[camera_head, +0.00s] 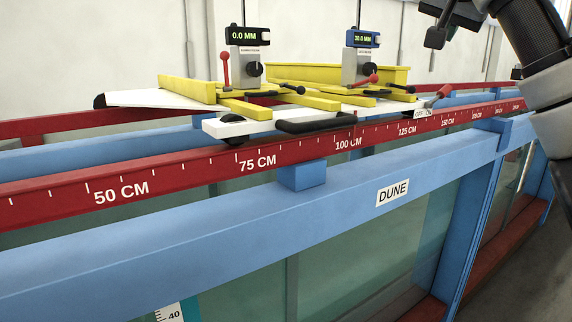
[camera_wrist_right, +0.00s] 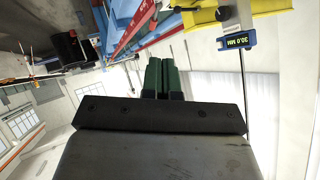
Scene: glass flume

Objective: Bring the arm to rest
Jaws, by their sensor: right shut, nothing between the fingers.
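My right gripper (camera_wrist_right: 162,62) shows in the right wrist view with its two green fingers side by side, shut and empty. It is up in the air, apart from the flume. My right arm (camera_head: 545,60) comes in at the upper right of the head view, above the far right end of the flume's blue rail. Dark parts at its end are cut off by the top edge. My left gripper is in neither view.
The glass flume has a blue rail (camera_head: 330,213) and a red scale rail (camera_head: 185,170). A white and yellow carriage (camera_head: 225,125) rides on it with two gauges, reading 0.0 MM (camera_head: 247,36) and 30.0 MM (camera_head: 362,39). Floor at the right looks clear.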

